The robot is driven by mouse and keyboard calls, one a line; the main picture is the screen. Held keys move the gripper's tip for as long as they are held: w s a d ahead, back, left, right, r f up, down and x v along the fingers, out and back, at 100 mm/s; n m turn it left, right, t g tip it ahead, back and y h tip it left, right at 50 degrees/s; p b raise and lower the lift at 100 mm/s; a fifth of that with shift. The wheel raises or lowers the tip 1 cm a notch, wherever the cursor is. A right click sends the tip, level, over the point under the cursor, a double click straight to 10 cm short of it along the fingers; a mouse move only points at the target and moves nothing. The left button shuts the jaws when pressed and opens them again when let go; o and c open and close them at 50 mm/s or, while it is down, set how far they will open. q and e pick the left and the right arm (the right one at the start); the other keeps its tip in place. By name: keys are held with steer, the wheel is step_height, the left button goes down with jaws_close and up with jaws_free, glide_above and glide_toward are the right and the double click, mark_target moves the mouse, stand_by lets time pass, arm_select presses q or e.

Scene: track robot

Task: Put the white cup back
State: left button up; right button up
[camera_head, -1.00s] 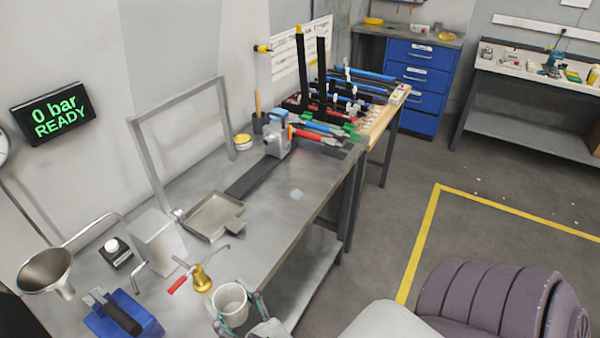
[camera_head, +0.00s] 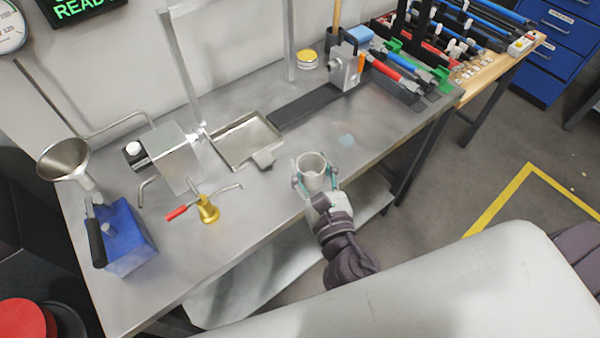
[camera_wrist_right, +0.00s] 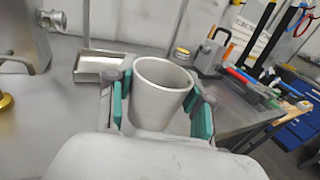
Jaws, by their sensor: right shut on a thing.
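The white cup (camera_head: 312,172) is upright between the fingers of my right gripper (camera_head: 315,184), near the front edge of the steel bench. In the right wrist view the cup (camera_wrist_right: 160,92) sits between the green finger pads, and the gripper (camera_wrist_right: 160,108) is shut on it. The cup's rim faces up; its inside looks empty from the head view. I cannot tell whether its base touches the bench. My left gripper is not in view.
The steel bench (camera_head: 262,205) holds a metal tray (camera_head: 240,145), a brass valve with red handle (camera_head: 207,209), a blue block (camera_head: 128,240), a funnel (camera_head: 66,160) and a clamp (camera_head: 345,68).

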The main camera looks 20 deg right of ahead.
mark_target(303, 170)
steer(key=w+f, duration=0.1)
steer(key=w+f+b, duration=0.1)
steer(key=w+a+f, duration=0.1)
steer(key=w, duration=0.1)
steer(key=shift+w+b, duration=0.1)
steer(key=shift+b, duration=0.25)
steer(key=shift+w, duration=0.15)
step_height(303, 170, down, 4)
steer(key=b, duration=0.5)
steer(key=shift+r, duration=0.1)
steer(key=shift+f, duration=0.2)
steer(key=o, duration=0.9)
steer(key=shift+o, duration=0.2)
